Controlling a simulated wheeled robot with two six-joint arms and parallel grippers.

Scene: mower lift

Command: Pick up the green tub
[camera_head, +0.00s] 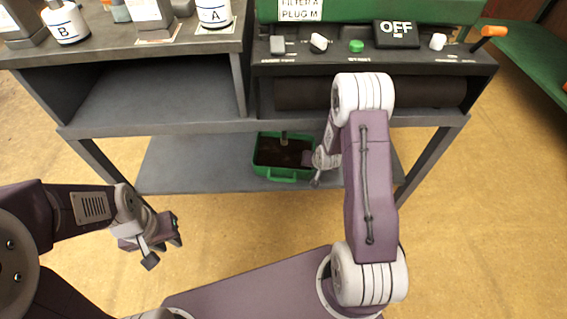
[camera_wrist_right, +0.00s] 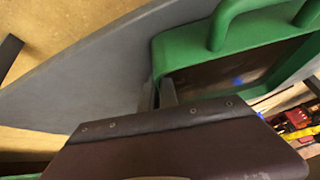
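The green tub (camera_head: 277,174) sits on the lower shelf of the bench, with a dark interior. In the right wrist view the tub (camera_wrist_right: 185,50) fills the upper right, with its looped green handle at the top. My right gripper (camera_head: 307,158) is at the tub's right side, low under the bench and partly hidden by my arm. A dark gripper part fills the bottom of the wrist view, close to the tub; I cannot tell whether it touches. My left gripper (camera_head: 172,230) hangs in front of the bench, left of the tub, apart from it.
The grey lower shelf (camera_head: 190,165) is clear left of the tub. The bench top (camera_head: 100,52) above it holds bottles labelled A (camera_head: 214,12) and B (camera_head: 66,24). A control panel with an OFF display (camera_head: 396,34) is at the right. Bench legs stand at both sides.

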